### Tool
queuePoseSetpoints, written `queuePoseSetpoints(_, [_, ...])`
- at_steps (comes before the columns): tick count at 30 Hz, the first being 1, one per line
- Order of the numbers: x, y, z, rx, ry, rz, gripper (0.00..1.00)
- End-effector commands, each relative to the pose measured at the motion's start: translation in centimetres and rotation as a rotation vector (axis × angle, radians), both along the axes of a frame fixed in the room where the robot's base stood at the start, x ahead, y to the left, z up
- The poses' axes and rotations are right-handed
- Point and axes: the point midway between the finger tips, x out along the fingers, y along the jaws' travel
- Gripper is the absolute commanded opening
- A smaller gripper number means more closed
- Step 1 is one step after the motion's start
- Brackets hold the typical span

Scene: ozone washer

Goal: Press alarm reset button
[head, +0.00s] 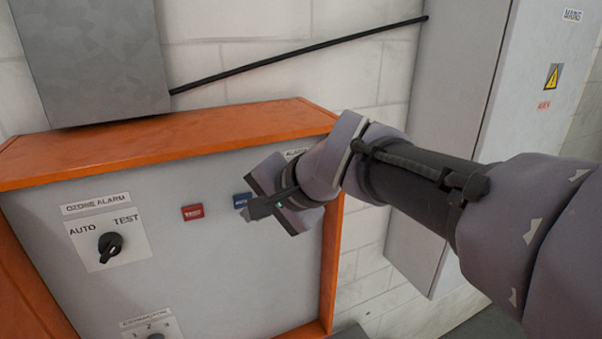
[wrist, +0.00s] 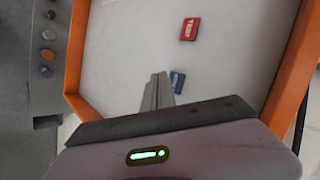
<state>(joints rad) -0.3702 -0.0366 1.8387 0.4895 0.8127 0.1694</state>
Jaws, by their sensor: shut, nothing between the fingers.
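The orange-framed panel (head: 240,270) carries a red button (head: 193,212) and a blue button (head: 242,200) side by side. The blue button's lettering is too small to read. A label starting "ALAR" (head: 295,153) is partly hidden behind my arm. My gripper (head: 250,211) is shut and empty, in front of the panel by the blue button. In the wrist view, my closed fingertips (wrist: 160,77) overlap the left edge of the blue button (wrist: 178,82), and the red button (wrist: 189,29) is farther up. I cannot tell whether the fingertips touch the panel.
An AUTO/TEST knob (head: 110,245) under an "OZONE ALARM" label is on the panel's left, with another selector (head: 153,334) below. A grey box (head: 95,60) is above and a tall grey cabinet (head: 440,140) to the right. Several small buttons (wrist: 47,52) show on a grey unit.

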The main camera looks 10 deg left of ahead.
Motion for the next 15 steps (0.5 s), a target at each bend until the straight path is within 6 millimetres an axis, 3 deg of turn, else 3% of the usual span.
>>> queuePoseSetpoints(15, [-3.6, -2.2, -0.1, 0.000, -0.001, -0.001, 0.00])
